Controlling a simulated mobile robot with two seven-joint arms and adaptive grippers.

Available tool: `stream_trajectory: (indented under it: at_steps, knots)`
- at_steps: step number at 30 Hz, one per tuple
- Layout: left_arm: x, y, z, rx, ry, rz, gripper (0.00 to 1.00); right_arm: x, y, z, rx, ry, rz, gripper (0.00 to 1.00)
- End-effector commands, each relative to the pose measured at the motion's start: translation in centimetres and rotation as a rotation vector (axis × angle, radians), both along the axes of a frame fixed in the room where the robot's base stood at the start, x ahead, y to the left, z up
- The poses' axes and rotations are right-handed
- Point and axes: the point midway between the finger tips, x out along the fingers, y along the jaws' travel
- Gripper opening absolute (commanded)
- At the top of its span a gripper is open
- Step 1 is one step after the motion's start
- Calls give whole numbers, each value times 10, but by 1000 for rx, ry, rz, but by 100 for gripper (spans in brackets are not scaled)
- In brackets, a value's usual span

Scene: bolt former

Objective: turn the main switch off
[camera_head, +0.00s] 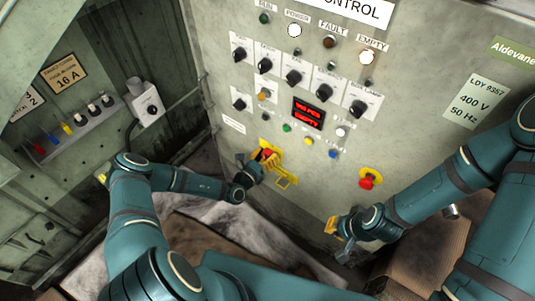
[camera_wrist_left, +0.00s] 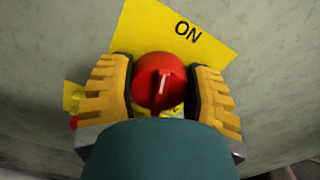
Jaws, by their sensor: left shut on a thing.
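The main switch is a red rotary knob (camera_wrist_left: 159,81) with a white pointer line, on a yellow plate (camera_wrist_left: 180,30) marked ON. My left gripper (camera_wrist_left: 162,88) has its yellow fingers on both sides of the knob and is shut on it. The white line points up and slightly to the right in the left wrist view. In the head view the left gripper (camera_head: 257,164) is at the yellow plate low on the panel, and the knob (camera_head: 267,154) is partly hidden. My right gripper (camera_head: 335,229) is low in front of the panel, apart from it; its finger opening is unclear.
A red emergency button (camera_head: 367,181) on a yellow base is right of the switch. Several black selector knobs, lamps and a red display (camera_head: 308,112) fill the panel above. A grey box (camera_head: 147,101) is on the left wall.

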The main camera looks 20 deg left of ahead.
Motion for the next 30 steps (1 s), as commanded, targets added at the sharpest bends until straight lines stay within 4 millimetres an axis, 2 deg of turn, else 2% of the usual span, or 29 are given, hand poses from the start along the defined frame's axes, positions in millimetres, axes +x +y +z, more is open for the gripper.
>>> stream_trajectory:
  at_steps: [12,30]
  knots:
    - [1,1,-2,-372,136,0,17,2,0,5,-1,-4,-4,0]
    - [1,3,-5,-893,325,-1,17,0,0,-1,0,-1,0,0]
